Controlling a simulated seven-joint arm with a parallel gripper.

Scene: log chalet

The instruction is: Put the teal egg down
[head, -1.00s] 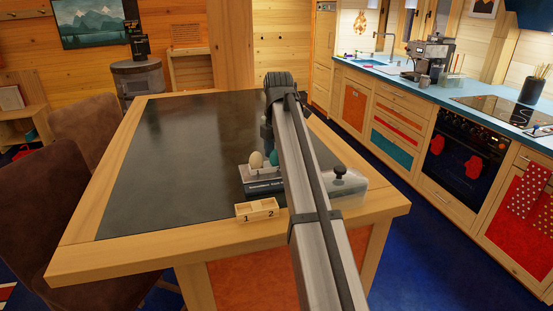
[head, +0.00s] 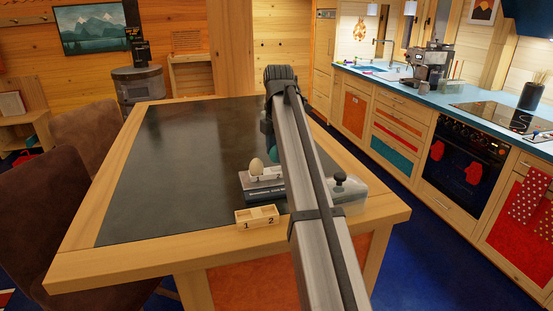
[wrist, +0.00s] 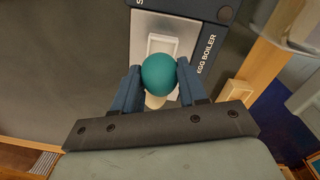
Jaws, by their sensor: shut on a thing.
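The teal egg (wrist: 158,74) is between the two blue fingers of my gripper (wrist: 159,72) in the wrist view, and the fingers are shut on it. It hangs over the egg boiler (wrist: 195,22), whose pale socket (wrist: 163,44) shows just past it. In the head view my arm hides most of the teal egg (head: 273,155) and the gripper's fingers. The egg boiler (head: 262,188) stands on the dark table top, partly behind my arm. A beige egg (head: 256,164) stands upright on its left side.
A small wooden tray (head: 244,224) with compartments marked 1 and 2 sits in front of the boiler. A clear lid with a black knob (head: 340,177) is to the right of my arm. The dark table top (head: 185,160) is clear to the left.

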